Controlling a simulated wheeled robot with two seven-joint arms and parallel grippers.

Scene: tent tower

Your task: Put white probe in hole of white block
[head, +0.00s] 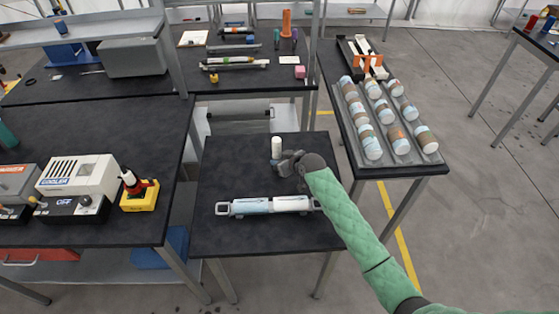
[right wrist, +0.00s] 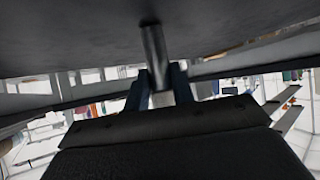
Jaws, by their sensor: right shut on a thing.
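A small white upright cylinder (head: 276,146), likely the white probe, stands at the fingers of my right gripper (head: 281,161) over the back of the dark middle table. In the right wrist view a grey-looking cylinder (right wrist: 155,45) sits between the two dark fingers of my right gripper (right wrist: 161,78), shut on it. Its far end reaches toward a dark surface; I cannot tell if it touches. A white boxy unit (head: 78,176) stands on the left table; I cannot tell if it is the white block. No hole is clear. My left gripper is not in view.
A long holder (head: 223,209) with pale blue-and-white pieces lies across the middle table (head: 225,180), in front of my right gripper. A grey tray (head: 434,157) of several jars is on the right table. A yellow-based device (head: 140,198) stands on the left table.

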